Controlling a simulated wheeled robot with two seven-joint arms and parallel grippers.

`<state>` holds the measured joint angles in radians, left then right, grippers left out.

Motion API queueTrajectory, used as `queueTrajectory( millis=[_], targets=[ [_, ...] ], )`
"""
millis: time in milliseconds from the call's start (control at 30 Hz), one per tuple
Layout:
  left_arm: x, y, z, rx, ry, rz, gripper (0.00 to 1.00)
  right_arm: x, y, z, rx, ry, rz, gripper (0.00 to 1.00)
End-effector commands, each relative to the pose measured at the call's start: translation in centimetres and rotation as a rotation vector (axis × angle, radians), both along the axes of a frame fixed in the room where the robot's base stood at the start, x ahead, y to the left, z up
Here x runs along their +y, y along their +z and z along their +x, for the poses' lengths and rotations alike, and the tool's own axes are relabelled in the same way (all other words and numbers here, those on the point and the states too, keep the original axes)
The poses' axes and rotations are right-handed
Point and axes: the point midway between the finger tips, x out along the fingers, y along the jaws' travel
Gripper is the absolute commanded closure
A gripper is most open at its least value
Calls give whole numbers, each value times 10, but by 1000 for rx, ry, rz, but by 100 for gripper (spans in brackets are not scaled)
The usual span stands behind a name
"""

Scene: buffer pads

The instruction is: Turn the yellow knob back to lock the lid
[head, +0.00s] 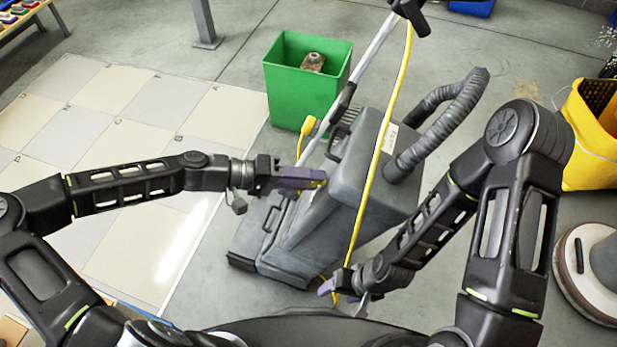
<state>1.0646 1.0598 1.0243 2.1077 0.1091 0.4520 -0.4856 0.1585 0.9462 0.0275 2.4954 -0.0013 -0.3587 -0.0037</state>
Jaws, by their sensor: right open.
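The grey floor machine (350,190) stands tilted in the picture in front of me, with a grey body and lid-like top panels. A small yellow piece (320,183) shows at the tips of my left gripper (312,178); it may be the knob, but the purple fingers hide most of it. I cannot tell whether those fingers are closed on it. My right gripper (330,288) is open, low at the machine's near side, beside the yellow cable (366,190). Its fingers are small and partly hidden by its arm.
A green bin (300,95) stands behind the machine. A ribbed grey hose (440,125) arches at its right. A yellow bucket (592,140) and a round pad machine (585,270) stand at the right. Pale floor tiles (110,90) lie open at the left.

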Motion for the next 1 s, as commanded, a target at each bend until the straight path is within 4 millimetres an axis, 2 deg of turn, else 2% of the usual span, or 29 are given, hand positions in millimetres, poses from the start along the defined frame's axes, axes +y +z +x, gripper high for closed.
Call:
queueTrajectory(
  millis=[33, 167, 533, 1000],
  targets=[
    [0, 0, 0, 0, 0, 0, 60, 0, 0, 0, 0, 0, 0, 36],
    [0, 0, 0, 1, 0, 0, 49, 0, 0, 0, 0, 0, 0, 36],
    [6, 2, 0, 1, 4, 0, 49, 0, 1, 0, 0, 0, 0, 36],
    [68, 23, -9, 1, 4, 1, 49, 0, 11, 0, 0, 0, 0, 36]
  ],
)
